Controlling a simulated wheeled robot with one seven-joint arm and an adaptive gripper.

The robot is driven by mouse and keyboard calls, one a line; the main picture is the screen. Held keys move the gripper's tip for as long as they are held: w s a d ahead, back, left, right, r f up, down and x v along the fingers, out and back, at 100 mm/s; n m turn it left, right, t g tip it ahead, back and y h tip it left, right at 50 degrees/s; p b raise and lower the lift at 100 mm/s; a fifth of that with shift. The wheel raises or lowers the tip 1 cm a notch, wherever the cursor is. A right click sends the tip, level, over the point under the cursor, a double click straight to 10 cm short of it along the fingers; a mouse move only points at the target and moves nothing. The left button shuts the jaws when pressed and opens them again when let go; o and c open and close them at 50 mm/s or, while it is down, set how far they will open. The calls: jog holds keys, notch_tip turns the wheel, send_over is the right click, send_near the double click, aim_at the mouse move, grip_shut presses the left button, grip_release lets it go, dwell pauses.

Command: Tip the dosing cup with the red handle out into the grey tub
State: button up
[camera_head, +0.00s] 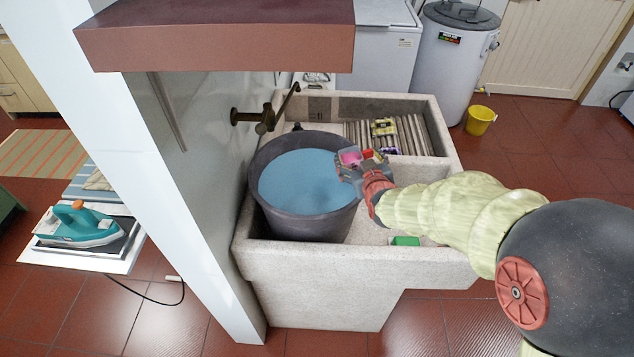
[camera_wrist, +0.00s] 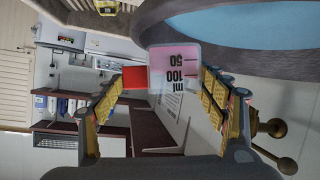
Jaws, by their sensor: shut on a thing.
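The dosing cup (camera_head: 350,157) is small and clear with pink content. It is at the right rim of the grey tub (camera_head: 268,205), which holds light blue liquid. My gripper (camera_head: 372,163) reaches in from the right, shut on the cup's red handle (camera_head: 368,154). In the wrist view, the cup (camera_wrist: 175,70) shows a black ml scale, and its red handle (camera_wrist: 135,77) lies between the fingers of my gripper (camera_wrist: 160,82). The tub (camera_wrist: 220,35) curves behind it at the upper right. I cannot tell how far the cup is tilted.
The tub stands in a stone sink (camera_head: 340,252) with a ribbed washboard (camera_head: 412,132). A yellow-labelled item (camera_head: 384,128) lies on the ribs, and a green item (camera_head: 406,241) in the sink's front. A brass tap (camera_head: 262,118) and a red-brown shelf (camera_head: 215,45) are at the left wall.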

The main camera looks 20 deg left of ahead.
aim_at(355, 164)
jog(key=shift+n+h, duration=0.3)
jog(key=shift+n, duration=0.1)
jog(key=v, duration=0.1)
jog(key=p+v, duration=0.1)
jog(key=v, duration=0.1)
jog(key=p+v, duration=0.1)
jog(key=v, duration=0.1)
jog(key=shift+s+a+f, duration=0.25)
jog(key=shift+s+f, duration=0.05)
jog(key=shift+f, duration=0.25)
jog(key=shift+s+d+t, duration=0.1)
jog(key=shift+s+t, duration=0.2)
jog(key=shift+s, duration=0.15)
jog(key=shift+w+a+f+p, duration=0.1)
jog(key=shift+w+a+p, duration=0.1)
jog(key=shift+a+p, duration=0.1)
jog(key=shift+s+n, duration=0.25)
jog(key=shift+n, duration=0.05)
jog(key=shift+w+a+f+h+p, duration=0.1)
jog(key=shift+a+h+p, duration=0.1)
jog(key=shift+h+p, duration=0.1)
jog(key=shift+s, duration=0.2)
jog(key=shift+a+f+n, duration=0.1)
jog(key=shift+a+n, duration=0.1)
jog(key=shift+n, duration=0.1)
jog(key=shift+s+p, duration=0.1)
jog(key=shift+p, duration=0.2)
